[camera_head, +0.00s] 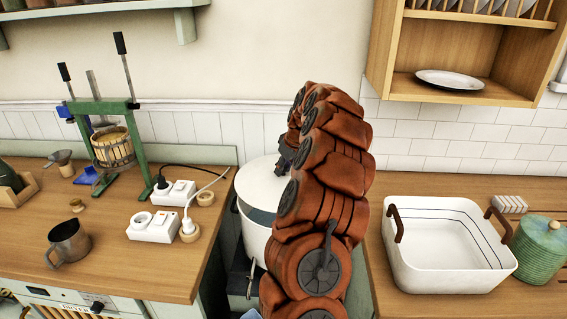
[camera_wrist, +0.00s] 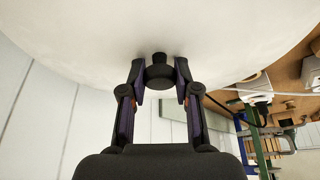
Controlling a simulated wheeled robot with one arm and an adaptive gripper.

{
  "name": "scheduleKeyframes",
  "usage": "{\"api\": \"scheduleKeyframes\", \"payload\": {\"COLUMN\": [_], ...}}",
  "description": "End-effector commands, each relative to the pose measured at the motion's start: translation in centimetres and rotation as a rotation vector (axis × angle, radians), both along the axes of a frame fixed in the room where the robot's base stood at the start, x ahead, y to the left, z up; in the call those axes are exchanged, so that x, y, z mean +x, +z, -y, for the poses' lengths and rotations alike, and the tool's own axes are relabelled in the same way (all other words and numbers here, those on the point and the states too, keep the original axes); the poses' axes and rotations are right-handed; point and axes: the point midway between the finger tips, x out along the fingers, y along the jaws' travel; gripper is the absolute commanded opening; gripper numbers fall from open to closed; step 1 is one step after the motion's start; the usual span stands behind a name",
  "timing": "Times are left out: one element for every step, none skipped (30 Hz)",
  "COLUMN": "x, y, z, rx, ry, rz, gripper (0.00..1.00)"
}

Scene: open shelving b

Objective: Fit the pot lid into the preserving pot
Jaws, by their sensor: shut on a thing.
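The pot lid (camera_head: 262,182) is a pale, round disc with a dark knob. It is at or just above the back of the white preserving pot (camera_head: 254,236), and looks tilted. Part of the pot's bluish inside shows below the lid's near edge. My gripper (camera_head: 284,160) is largely hidden behind my arm in the head view. In the wrist view, my gripper (camera_wrist: 160,80) has its two fingers on either side of the black lid knob (camera_wrist: 159,70), with the pale lid filling the top. My arm hides the pot's right side, and the contact between lid and rim cannot be told.
The pot stands in the gap between two wooden counters. Power strips (camera_head: 153,226) with cables lie on the left counter near a mug (camera_head: 68,242) and a green press (camera_head: 137,130). A white basin (camera_head: 445,276) stands right. A shelf (camera_head: 455,92) hangs above.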

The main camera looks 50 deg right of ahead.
Motion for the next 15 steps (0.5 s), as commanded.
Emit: {"api": "scheduleKeyframes", "payload": {"x": [0.0,0.0,0.0,-0.1,-0.1,-0.1,-0.1,-0.1,-0.1,-0.1,0.0,-0.1,0.0,0.0,0.0], "y": [-0.3,-0.6,-0.9,-1.2,-1.4,-1.7,-2.0,-2.3,-2.8,-3.0,-3.3,-3.6,-3.8,-4.0,-4.3], "z": [0.0,0.0,-0.1,-0.1,-0.1,-0.1,-0.2,-0.2,-0.1,-0.1,-0.1,-0.1,-0.1,-0.1,-0.1], "rx": [0.0,0.001,0.002,0.003,0.003,0.004,0.004,0.004,0.003,0.003,0.002,0.002,0.002,0.002,0.002], "ry": [0.0,0.0,0.001,0.0,0.0,0.001,0.001,0.001,0.001,0.001,0.001,0.001,0.001,0.001,0.001], "rz": [0.0,0.0,-0.001,-0.002,-0.002,-0.003,-0.003,-0.003,-0.002,-0.001,-0.001,-0.001,-0.001,-0.001,0.0], "gripper": [0.0,0.0,0.0,0.0,0.0,0.0,0.0,0.0,0.0,0.0,0.0,0.0,0.0,0.0,0.0]}}
